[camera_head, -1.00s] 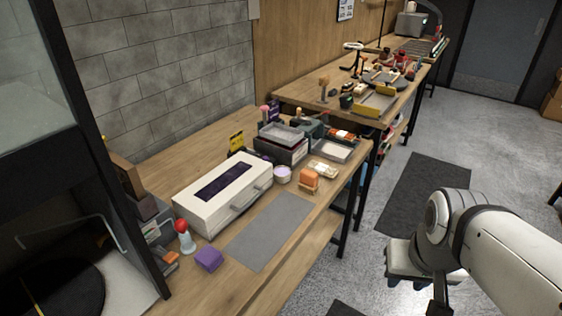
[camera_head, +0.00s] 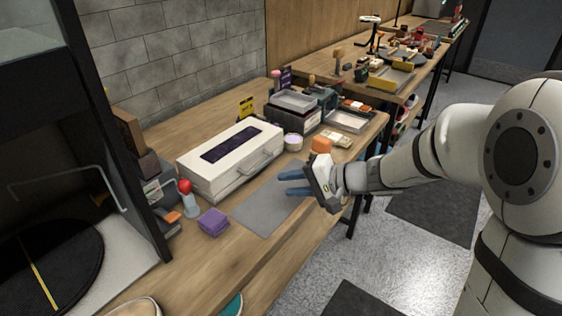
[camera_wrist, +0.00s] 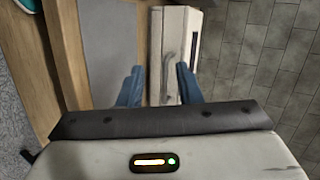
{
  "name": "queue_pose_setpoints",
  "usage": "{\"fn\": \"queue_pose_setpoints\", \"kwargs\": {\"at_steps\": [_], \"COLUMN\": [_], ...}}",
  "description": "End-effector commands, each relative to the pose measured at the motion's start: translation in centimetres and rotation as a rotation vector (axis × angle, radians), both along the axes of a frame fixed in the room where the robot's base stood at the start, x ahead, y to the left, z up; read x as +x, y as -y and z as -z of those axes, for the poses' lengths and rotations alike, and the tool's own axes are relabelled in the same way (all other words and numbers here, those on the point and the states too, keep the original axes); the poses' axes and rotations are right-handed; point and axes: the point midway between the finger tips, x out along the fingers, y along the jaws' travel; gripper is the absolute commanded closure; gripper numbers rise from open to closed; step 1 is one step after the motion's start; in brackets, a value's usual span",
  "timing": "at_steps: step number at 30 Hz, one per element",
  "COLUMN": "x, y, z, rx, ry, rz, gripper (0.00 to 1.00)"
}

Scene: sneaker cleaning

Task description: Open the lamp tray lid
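The lamp tray is a long white box (camera_head: 212,181) with a dark window (camera_head: 228,146) in its lid and a handle (camera_head: 248,168) on its front side. It stands shut on the wooden table. In the wrist view the box (camera_wrist: 173,30) and its handle (camera_wrist: 170,75) lie ahead, between and beyond the fingers. My gripper (camera_head: 282,183) has blue fingers and is open and empty. It hangs over the grey mat, in front of the box and apart from the handle. The wrist view also shows the two fingers (camera_wrist: 157,85) spread with nothing between them.
A grey mat (camera_head: 258,214) lies in front of the box. A purple block (camera_head: 213,222) and a red-topped bottle (camera_head: 188,198) stand at the left. A small tub (camera_head: 293,142), an orange block (camera_head: 321,145) and grey bins (camera_head: 293,102) stand to the right and behind.

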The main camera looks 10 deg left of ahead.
Motion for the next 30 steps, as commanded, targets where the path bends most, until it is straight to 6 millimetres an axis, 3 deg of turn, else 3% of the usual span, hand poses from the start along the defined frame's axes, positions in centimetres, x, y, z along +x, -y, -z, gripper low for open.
{"fn": "queue_pose_setpoints", "kwargs": {"at_steps": [1, 3, 9, 14, 24, 30], "x": [1.7, 3.9, 7.7, 8.7, 10.6, 11.3], "y": [-1.0, -2.0, -3.2, -4.1, -8.9, -10.3], "z": [1.7, 2.5, 4.1, 4.4, 5.4, 5.8], "rx": [0.055, 0.121, 0.219, 0.238, 0.238, 0.237], "ry": [-0.001, 0.011, 0.040, 0.049, 0.047, 0.047], "rz": [0.036, 0.089, 0.201, 0.225, 0.223, 0.225], "gripper": [0.69, 0.69, 0.69, 0.69, 0.69, 0.69]}}
